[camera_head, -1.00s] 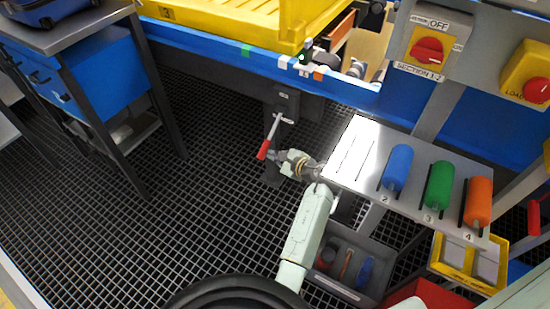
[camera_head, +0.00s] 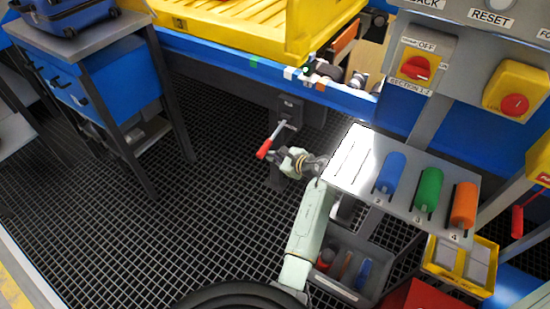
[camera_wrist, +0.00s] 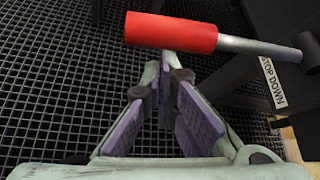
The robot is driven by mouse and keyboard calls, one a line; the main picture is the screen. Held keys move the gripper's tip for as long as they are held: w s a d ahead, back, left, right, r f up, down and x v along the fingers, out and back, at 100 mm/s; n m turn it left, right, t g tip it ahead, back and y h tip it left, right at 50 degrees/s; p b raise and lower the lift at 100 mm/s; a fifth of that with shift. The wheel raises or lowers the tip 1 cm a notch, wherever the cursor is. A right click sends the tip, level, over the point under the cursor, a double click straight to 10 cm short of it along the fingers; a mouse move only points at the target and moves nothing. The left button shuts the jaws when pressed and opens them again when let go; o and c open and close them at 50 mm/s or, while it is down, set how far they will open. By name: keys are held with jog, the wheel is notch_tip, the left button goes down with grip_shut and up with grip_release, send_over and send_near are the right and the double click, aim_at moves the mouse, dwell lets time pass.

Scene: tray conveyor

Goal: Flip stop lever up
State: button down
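The stop lever has a red handle (camera_head: 264,149) on a grey metal rod. In the head view it points down and left from a dark bracket (camera_head: 290,106) under the conveyor rail. In the wrist view the red handle (camera_wrist: 172,32) lies across the picture just beyond my fingertips, and a "STOP DOWN" label (camera_wrist: 272,82) shows beside the pivot. My gripper (camera_head: 281,156) is just right of and below the handle. In the wrist view my gripper (camera_wrist: 165,80) has its purple-padded fingers apart with nothing between them. I cannot tell whether the tips touch the handle.
A yellow tray (camera_head: 250,28) sits on the blue conveyor above. A shelf (camera_head: 342,165) with blue, green and orange cylinders is right of my arm, with a grey bin (camera_head: 340,292) below. A control panel (camera_head: 425,45) is at the upper right. Open grating floor lies left.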

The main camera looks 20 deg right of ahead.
jog(key=shift+s+a+r+p, duration=0.1)
jog(key=shift+a+r+p, duration=0.15)
jog(key=shift+r, duration=0.45)
jog(key=shift+s+a+r+p, duration=0.1)
jog(key=shift+a+r+p, duration=0.1)
jog(key=shift+r, duration=0.5)
jog(key=shift+d, duration=0.1)
